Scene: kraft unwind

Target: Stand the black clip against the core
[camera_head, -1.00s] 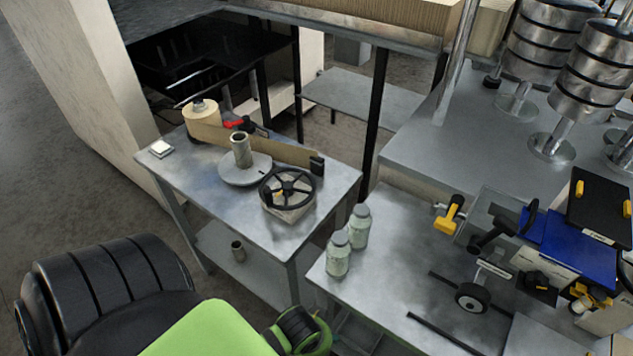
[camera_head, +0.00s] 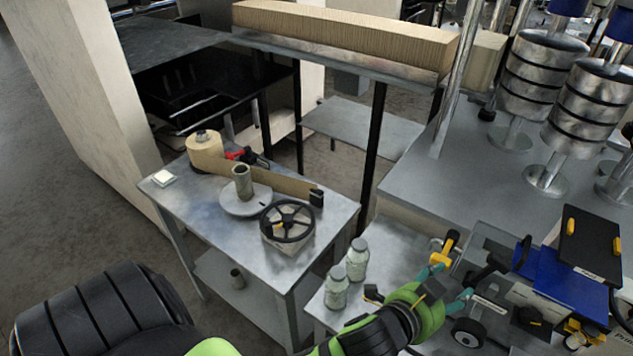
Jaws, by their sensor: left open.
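The black clip (camera_head: 317,198) sits at the right end of the brown kraft strip (camera_head: 292,184) on the small metal table. The core (camera_head: 243,184), a short grey tube, stands upright on a pale round plate (camera_head: 238,203), to the left of the clip and apart from it. My left gripper (camera_head: 449,284), green and black with teal fingertips, is open over the right bench, far to the right of the clip and core. Nothing shows between its fingertips. My right gripper is out of view.
A kraft roll (camera_head: 205,150) stands at the small table's back left. A black handwheel (camera_head: 287,221) is near its front right. Two lidded jars (camera_head: 337,288) stand on the right bench beside my left arm. A yellow-handled tool (camera_head: 444,250) is close to my fingertips.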

